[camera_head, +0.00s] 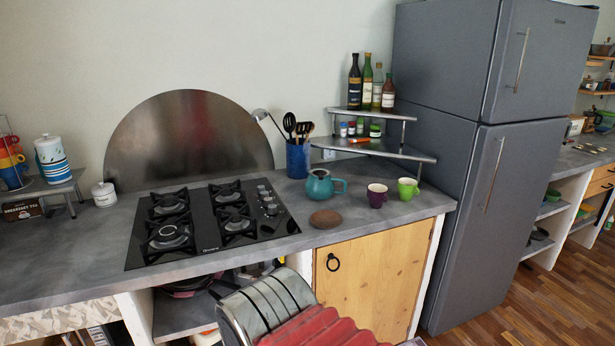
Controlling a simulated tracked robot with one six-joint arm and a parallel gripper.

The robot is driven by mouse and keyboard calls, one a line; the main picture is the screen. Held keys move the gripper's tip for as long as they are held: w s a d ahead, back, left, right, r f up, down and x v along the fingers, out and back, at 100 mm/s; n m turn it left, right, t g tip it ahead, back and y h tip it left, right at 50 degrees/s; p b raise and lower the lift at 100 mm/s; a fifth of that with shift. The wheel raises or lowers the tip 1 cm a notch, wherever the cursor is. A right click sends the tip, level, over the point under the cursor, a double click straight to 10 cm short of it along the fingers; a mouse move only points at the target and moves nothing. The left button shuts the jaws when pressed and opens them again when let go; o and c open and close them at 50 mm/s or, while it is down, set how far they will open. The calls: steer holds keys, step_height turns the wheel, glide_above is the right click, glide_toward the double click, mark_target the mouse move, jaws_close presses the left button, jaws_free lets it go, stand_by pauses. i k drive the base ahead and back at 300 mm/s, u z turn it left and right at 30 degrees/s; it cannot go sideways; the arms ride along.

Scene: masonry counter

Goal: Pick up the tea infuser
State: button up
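I cannot clearly pick out a tea infuser. The closest match is a teal, rounded, teapot-like vessel (320,187) with a handle on its right. It stands upright on the grey counter (255,262), right of the hob. No infuser shows in or on it, and its inside is hidden. A purple cup (376,197) and a green cup (407,190) stand to its right. A flat brown round object (325,219) lies in front of it. I cannot make out my gripper in this view.
A black gas hob (207,221) is to the left. A blue utensil holder (298,160) and a corner shelf (373,148) with bottles are behind. A grey fridge (480,180) bounds the right. A ribbed red and metal shape at the bottom may be mine.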

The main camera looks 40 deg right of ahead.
mark_target(320, 179)
steer(key=z, duration=0.05)
steer(key=i, duration=1.2)
steer(key=z, duration=0.15)
